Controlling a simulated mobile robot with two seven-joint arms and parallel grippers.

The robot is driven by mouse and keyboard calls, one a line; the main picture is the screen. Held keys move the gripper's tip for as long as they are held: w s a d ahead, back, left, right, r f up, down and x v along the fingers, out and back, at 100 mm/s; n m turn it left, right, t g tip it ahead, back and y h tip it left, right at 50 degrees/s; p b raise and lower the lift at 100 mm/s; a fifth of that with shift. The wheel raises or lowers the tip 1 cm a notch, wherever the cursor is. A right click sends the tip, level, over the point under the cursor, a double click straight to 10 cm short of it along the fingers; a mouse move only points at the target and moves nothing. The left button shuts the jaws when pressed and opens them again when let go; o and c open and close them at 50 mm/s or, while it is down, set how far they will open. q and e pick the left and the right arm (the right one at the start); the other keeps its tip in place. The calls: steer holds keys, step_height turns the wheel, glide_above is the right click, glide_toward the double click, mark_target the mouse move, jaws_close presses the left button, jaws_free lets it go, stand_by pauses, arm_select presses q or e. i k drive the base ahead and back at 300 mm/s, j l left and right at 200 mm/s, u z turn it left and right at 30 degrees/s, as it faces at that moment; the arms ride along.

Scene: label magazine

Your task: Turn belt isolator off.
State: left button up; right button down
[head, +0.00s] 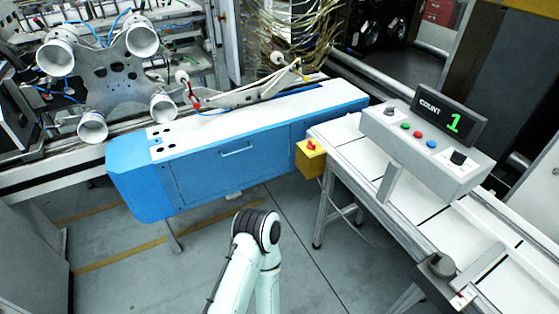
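No part in view is clearly marked as the belt isolator. A grey control box (430,150) stands on the conveyor at the right. It has a black rotary knob (458,158), whose setting is too small to read, a grey knob (390,109) and small green, red and blue buttons. A yellow box (311,164) with a red knob (311,146) sits at the conveyor's near left end. Neither of my grippers is in view.
The white conveyor (345,150) runs down to the lower right. A blue machine (235,160) with a white top stands left of it. A bracket with several cups (125,70) hangs at upper left. A display (440,113) reads "COUNT 1". Floor between is clear.

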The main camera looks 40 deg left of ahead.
mark_target(310, 146)
steer(key=u, duration=1.15)
steer(key=i+u, duration=0.35)
steer(key=i, duration=0.15)
